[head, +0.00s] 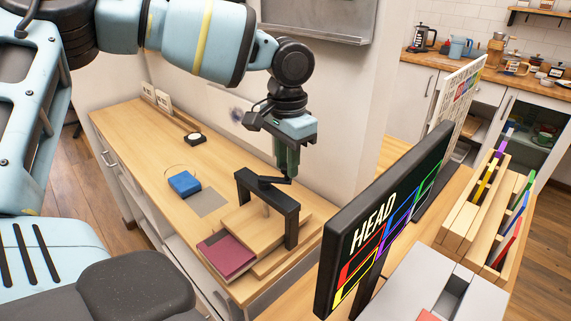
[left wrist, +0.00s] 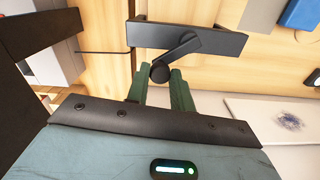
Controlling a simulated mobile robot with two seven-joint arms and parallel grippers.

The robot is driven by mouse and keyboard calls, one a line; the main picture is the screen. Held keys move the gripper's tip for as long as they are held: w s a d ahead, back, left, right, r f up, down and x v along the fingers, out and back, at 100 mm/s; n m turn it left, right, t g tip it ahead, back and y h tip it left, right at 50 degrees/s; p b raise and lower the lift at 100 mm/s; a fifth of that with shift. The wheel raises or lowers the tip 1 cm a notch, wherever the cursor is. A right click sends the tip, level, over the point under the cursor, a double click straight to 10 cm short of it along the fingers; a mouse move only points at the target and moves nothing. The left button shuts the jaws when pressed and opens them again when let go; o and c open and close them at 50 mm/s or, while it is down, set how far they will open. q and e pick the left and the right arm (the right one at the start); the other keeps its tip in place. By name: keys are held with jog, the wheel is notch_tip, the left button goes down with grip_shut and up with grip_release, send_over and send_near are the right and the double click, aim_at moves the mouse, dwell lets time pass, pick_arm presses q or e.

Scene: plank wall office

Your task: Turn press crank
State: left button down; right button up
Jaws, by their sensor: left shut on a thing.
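The press stands on the wooden counter, with a black frame (head: 268,197) over a wooden block. Its black crank (head: 276,181) sits on top of the frame's crossbar. My left gripper (head: 287,172) comes down from above with its green fingers at the crank's outer end. In the left wrist view the fingers (left wrist: 165,88) are shut around the round crank handle (left wrist: 160,73), and the crank arm (left wrist: 181,51) runs from it up to the press crossbar (left wrist: 187,38). My right gripper does not show in either view.
A dark red book (head: 227,256) lies at the front of the press. A blue block (head: 184,183) and a grey sheet (head: 209,203) lie to its left. A black HEAD sign (head: 385,225) stands close on the right, with wooden racks (head: 475,210) beyond.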

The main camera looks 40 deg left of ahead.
pick_arm(q)
jog(key=a+n, duration=0.3)
jog(key=n, duration=0.5)
jog(key=s+a+n, duration=0.1)
jog(key=a+n, duration=0.2)
jog(key=n, duration=0.6)
jog(key=a+n, duration=0.2)
jog(key=n, duration=0.7)
jog(key=shift+s+a+r, duration=0.1)
jog(key=shift+s+a, duration=0.05)
jog(key=shift+a, duration=0.25)
jog(key=n, duration=0.1)
jog(key=s+n, duration=0.1)
jog(key=n, duration=0.1)
jog(key=n+p, duration=0.1)
jog(key=n, duration=0.1)
jog(key=shift+s, duration=0.4)
jog(key=shift+s+d+n, duration=0.1)
jog(key=shift+s+n, duration=0.3)
jog(key=shift+n, duration=0.6)
jog(key=shift+s+d+n, duration=0.1)
jog(key=shift+s+n, duration=0.3)
jog(key=shift+n, duration=0.6)
jog(key=c, duration=1.2)
grip_release()
